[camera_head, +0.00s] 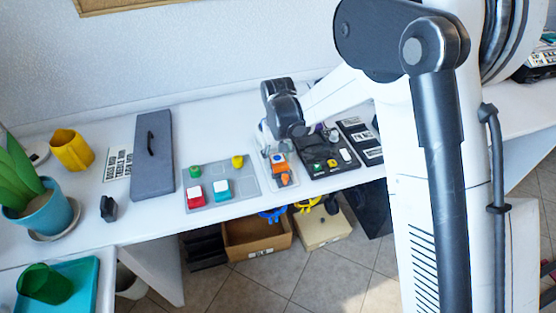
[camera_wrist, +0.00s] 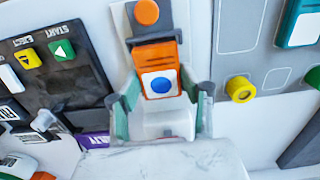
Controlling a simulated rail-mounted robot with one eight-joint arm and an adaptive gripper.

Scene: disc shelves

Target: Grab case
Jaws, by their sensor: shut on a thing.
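My gripper (camera_wrist: 163,103) is shut on an orange and white case (camera_wrist: 155,53) with a blue round spot on its white face. In the wrist view one finger is on each side of the case's near end. The case sits at a light grey panel with an orange round button (camera_wrist: 147,12) just beyond it. In the head view my gripper (camera_head: 272,142) is low over the table, and the orange case (camera_head: 278,168) shows just in front of it. Whether the case is lifted off the panel I cannot tell.
A black panel (camera_head: 318,165) with small buttons lies right of the case. A grey panel (camera_head: 240,191) with red, teal, green and yellow buttons lies to its left. A dark grey lidded box (camera_head: 153,185), yellow cup (camera_head: 71,150) and potted plant (camera_head: 43,215) stand farther left.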

